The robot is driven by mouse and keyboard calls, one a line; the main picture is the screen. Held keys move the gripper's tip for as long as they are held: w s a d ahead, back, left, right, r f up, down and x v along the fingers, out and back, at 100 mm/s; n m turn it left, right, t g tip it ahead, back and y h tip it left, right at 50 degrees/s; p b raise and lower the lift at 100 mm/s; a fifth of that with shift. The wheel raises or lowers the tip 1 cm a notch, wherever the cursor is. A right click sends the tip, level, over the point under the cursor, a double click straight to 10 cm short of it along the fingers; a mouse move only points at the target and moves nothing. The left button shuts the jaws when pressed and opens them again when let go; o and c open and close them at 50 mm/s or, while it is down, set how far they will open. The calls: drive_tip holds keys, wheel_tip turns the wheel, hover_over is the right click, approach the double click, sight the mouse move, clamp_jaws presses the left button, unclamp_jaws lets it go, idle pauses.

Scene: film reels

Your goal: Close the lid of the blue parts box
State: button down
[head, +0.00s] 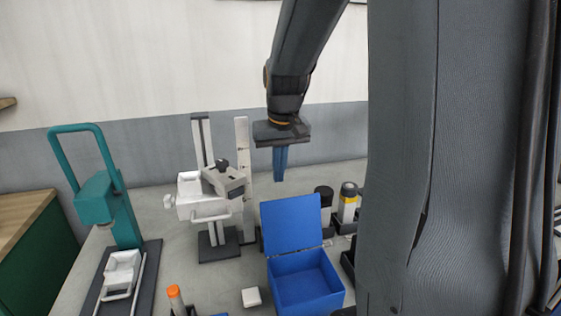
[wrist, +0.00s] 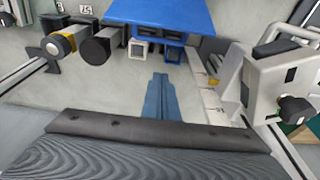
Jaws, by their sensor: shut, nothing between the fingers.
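The blue parts box (head: 306,284) stands on the grey table in the head view, and its inside shows empty. Its blue lid (head: 291,224) stands up at the back edge, tilted slightly backward, so the box is open. In the wrist view, part of the blue box or lid (wrist: 165,14) shows at the top edge. My gripper (head: 279,180) has blue fingers pointing down, pressed together and empty. It hangs above and behind the lid, apart from it. The shut fingers also show in the wrist view (wrist: 160,85).
A white and grey stand device (head: 215,190) is left of the lid. A teal press (head: 105,205) stands farther left. A black and yellow-banded cylinder (head: 347,203) stands right of the lid. A small white block (head: 251,297) and an orange-topped piece (head: 174,293) lie in front.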

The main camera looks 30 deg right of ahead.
drive_tip(key=shift+s+a+f+p, duration=0.1)
drive_tip(key=shift+s+f+p, duration=0.4)
drive_tip(key=shift+f, duration=0.25)
drive_tip(key=shift+s+a+f+p, duration=0.15)
drive_tip(key=shift+s+f+p, duration=0.3)
drive_tip(key=shift+f, duration=0.3)
drive_tip(key=shift+s+a+f+p, duration=0.1)
drive_tip(key=shift+s+f+p, duration=0.4)
drive_tip(key=shift+f, duration=0.25)
